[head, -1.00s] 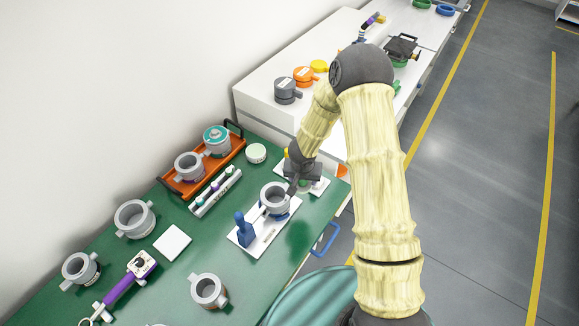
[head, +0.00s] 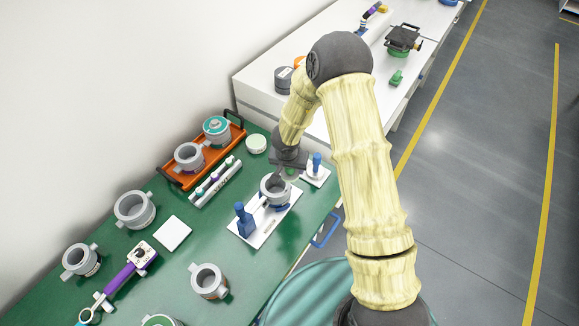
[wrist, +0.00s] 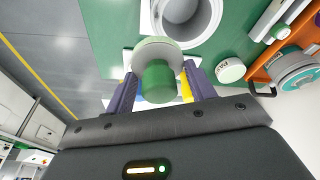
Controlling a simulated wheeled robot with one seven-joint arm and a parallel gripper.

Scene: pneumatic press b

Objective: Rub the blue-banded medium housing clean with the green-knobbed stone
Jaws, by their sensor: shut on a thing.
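The housing (head: 274,193) is a grey open ring with a blue band low on it. It stands upright in a white fixture plate (head: 262,232) with a blue clamp (head: 244,222). Its open bore shows at the top of the wrist view (wrist: 187,20). My gripper (head: 288,172) is at the housing's far upper edge. In the wrist view my gripper (wrist: 158,88) is shut on the green knob (wrist: 158,83) of the stone, whose pale round disc (wrist: 157,51) points toward the housing. The disc overlaps the housing's near rim in that view; I cannot tell whether they touch.
A small white stand with a blue post (head: 317,163) is just right of the fixture. An orange tray (head: 172,187) with two housings, a white rack (head: 215,182) and a round pale tin (head: 256,144) lie to the left.

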